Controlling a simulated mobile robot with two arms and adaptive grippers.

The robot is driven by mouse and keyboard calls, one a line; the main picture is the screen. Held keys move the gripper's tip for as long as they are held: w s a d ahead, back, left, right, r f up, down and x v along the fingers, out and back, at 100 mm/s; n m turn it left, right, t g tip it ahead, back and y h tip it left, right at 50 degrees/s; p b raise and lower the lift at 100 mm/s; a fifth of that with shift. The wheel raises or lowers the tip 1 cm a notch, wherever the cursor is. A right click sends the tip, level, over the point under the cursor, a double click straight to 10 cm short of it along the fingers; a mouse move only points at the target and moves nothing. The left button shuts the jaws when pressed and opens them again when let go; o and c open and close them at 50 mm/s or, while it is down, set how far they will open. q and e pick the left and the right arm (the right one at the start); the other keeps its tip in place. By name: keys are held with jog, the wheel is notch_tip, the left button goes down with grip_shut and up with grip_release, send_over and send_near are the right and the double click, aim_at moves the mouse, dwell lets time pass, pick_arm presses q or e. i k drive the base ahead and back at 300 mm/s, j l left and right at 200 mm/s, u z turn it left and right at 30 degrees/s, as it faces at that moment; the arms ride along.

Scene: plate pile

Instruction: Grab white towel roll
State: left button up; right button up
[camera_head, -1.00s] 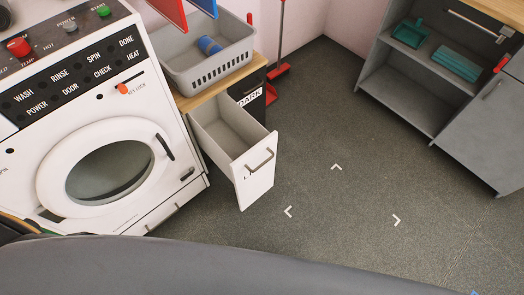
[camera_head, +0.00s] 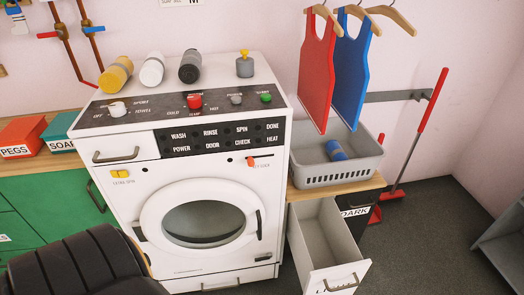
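A white roll (camera_head: 152,70) with a greyish band sits on top of the white washing machine (camera_head: 272,90), towards the back. It stands between a yellow roll (camera_head: 116,75) on its left and a dark grey roll (camera_head: 190,67) on its right, apart from both.
A metal pot-like piece (camera_head: 245,67) stands farther right on the machine. A grey basket (camera_head: 346,172) with a blue roll (camera_head: 336,150) sits right of it, below hanging red (camera_head: 317,70) and blue (camera_head: 351,70) garments. An open drawer (camera_head: 318,240) juts out below.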

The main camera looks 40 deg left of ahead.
aim_at(151, 74)
jog(key=u, duration=2.05)
jog(key=i+l+z, duration=0.1)
jog(key=l+z, duration=0.15)
jog(key=l, duration=0.15)
